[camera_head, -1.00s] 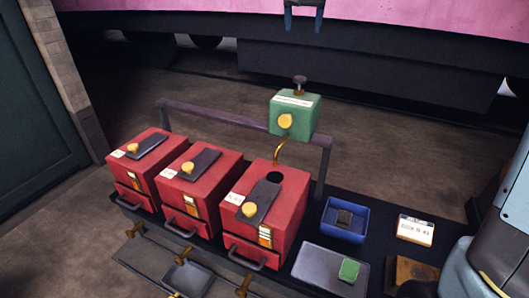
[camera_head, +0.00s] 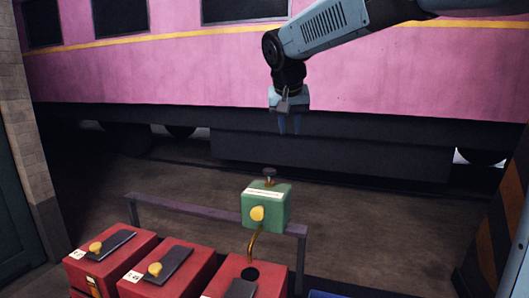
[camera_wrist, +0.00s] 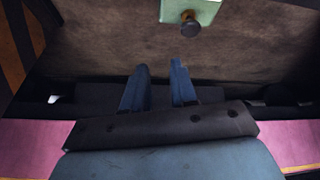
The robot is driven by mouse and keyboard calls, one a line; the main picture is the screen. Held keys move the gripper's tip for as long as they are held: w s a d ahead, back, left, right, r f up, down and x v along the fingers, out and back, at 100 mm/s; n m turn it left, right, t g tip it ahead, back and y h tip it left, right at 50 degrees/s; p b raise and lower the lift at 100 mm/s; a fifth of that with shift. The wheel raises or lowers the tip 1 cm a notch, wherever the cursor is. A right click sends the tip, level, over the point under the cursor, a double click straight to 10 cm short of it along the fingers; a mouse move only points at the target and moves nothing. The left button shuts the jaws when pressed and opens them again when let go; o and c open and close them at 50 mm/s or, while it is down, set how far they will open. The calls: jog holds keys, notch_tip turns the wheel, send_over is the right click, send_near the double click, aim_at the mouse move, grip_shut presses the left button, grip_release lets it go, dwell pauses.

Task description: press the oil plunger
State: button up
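The oil plunger (camera_head: 269,175) is a dark knob on a short stem on top of the green oil box (camera_head: 267,207). The box stands on the rail above the red boxes, with a yellow knob on its front and a brass spout curving down to a hole in the right red box. My gripper (camera_head: 289,126) hangs above and slightly right of the plunger, fingers pointing down, apart from it. In the wrist view, the two blue fingers (camera_wrist: 162,70) are parted with nothing between them; the plunger (camera_wrist: 190,24) and green box (camera_wrist: 187,8) show at the top.
Three red boxes (camera_head: 179,283) with dark lids stand below the rail (camera_head: 180,208). A pink rail carriage (camera_head: 170,70) fills the background. A striped post (camera_head: 495,225) stands at the right. Bare floor lies between the rail and the carriage.

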jog(key=s+d+f, duration=0.1)
jog(key=s+d, duration=0.3)
jog(key=s+d+f, duration=0.1)
jog(key=s+d, duration=0.3)
jog(key=s+d+f, duration=0.1)
jog(key=s+d, duration=0.3)
jog(key=s, duration=0.1)
jog(key=shift+d+f, duration=0.15)
jog(key=shift+d, duration=0.2)
grip_shut()
jog(key=s+d+f, duration=0.4)
jog(key=s, duration=0.2)
jog(key=s+d+f, duration=0.4)
jog(key=s, duration=0.3)
jog(key=shift+s+d+f+y, duration=0.15)
jog(key=shift+s+f+y, duration=0.15)
jog(key=shift+y, duration=0.1)
